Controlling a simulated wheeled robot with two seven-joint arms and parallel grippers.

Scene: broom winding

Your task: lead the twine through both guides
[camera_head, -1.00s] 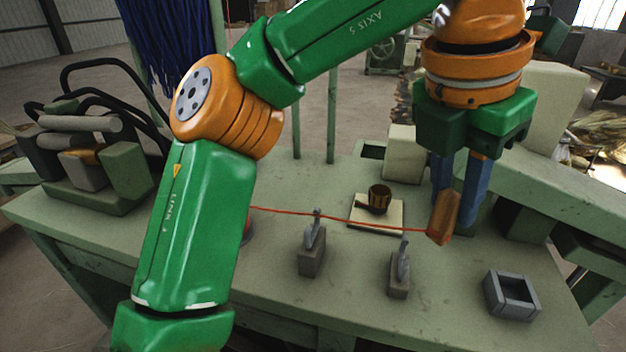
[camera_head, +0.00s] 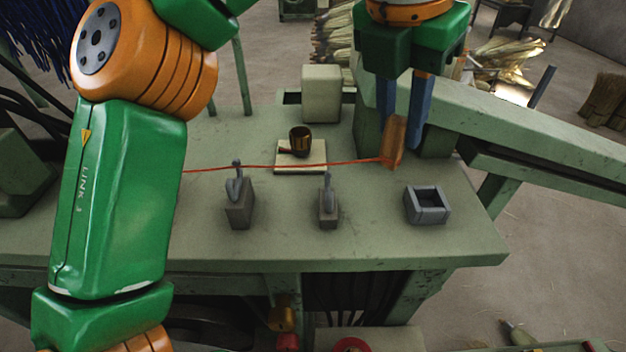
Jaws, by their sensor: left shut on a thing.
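The red twine (camera_head: 270,166) runs from behind my left arm almost level to the tab. The left guide (camera_head: 239,203) and right guide (camera_head: 328,207) are grey blocks with upright posts. The twine crosses at the left guide's post top and appears just above the right guide's top. I cannot tell whether it lies inside either one. The twine's other end is hidden by my arm. My right gripper is not in view.
A grey open-topped box (camera_head: 427,206) stands at the bench's right. A dark brass cup (camera_head: 300,141) sits on a pale plate (camera_head: 313,168) behind the guides. A pale block (camera_head: 321,93) stands farther back. The bench front (camera_head: 380,247) is clear.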

